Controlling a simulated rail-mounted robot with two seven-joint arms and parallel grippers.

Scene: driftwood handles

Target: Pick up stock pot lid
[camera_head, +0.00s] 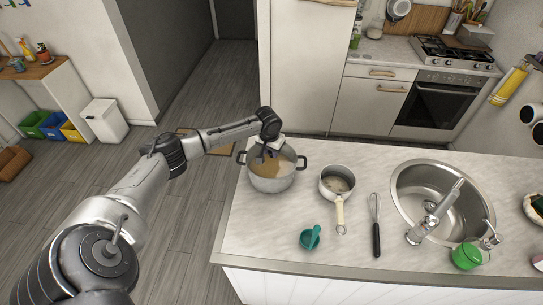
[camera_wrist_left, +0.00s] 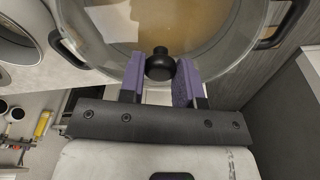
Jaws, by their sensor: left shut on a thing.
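The stock pot (camera_head: 272,184) stands at the left end of the counter, a grey pot with two dark side handles. Its clear glass lid (camera_head: 287,157) covers the top, and brownish contents show through. In the left wrist view the lid (camera_wrist_left: 215,48) fills the upper part, with its round black knob (camera_wrist_left: 159,66) between the purple finger pads. My left gripper (camera_head: 268,153) reaches over the pot from the left and is shut on the knob (camera_wrist_left: 160,77). I cannot tell whether the lid is raised off the rim. My right gripper is not in view.
A saucepan (camera_head: 337,181) stands just right of the pot. A teal scoop (camera_head: 310,238), a whisk (camera_head: 376,228), a sink (camera_head: 447,184) and a green container (camera_head: 467,256) are further right. Bare counter (camera_head: 262,225) lies in front of the pot.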

